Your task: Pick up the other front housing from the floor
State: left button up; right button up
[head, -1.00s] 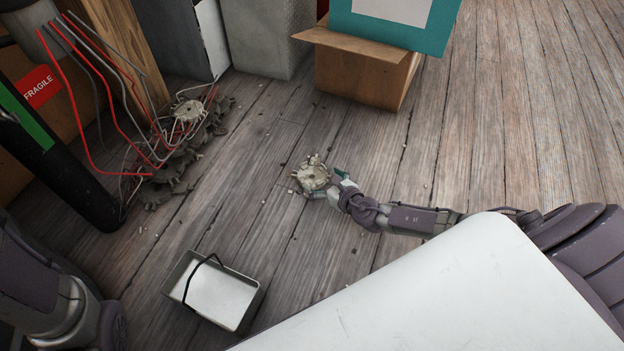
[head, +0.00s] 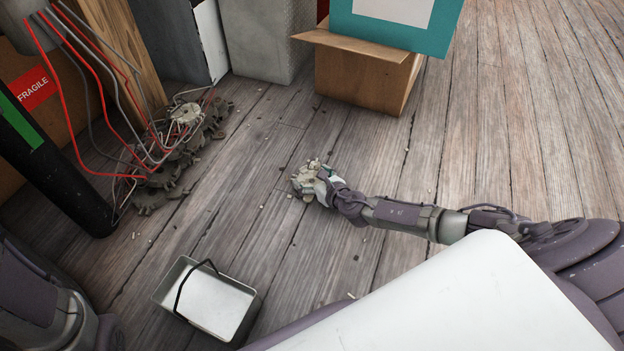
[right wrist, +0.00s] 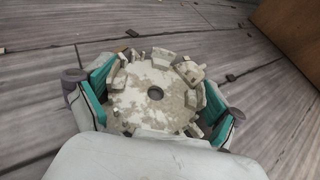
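The front housing (head: 305,176), a pale, mottled round metal part with lugs around its rim, lies on the wooden floor in the middle of the head view. The pads are very close to the rim; firm contact is not clear. My left arm shows at the lower left, but its gripper is out of view.
A grey bin (head: 161,295) with a black handle stands at the lower left. A pile of dark metal parts (head: 165,178) with red and grey wires lies at the left, a pale round part (head: 186,113) on it. An open cardboard box (head: 362,80) stands behind. Floor to the right is clear.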

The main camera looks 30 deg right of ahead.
jog(key=c, duration=0.3)
jog(key=shift+r, duration=0.15)
jog(key=shift+c, duration=0.2)
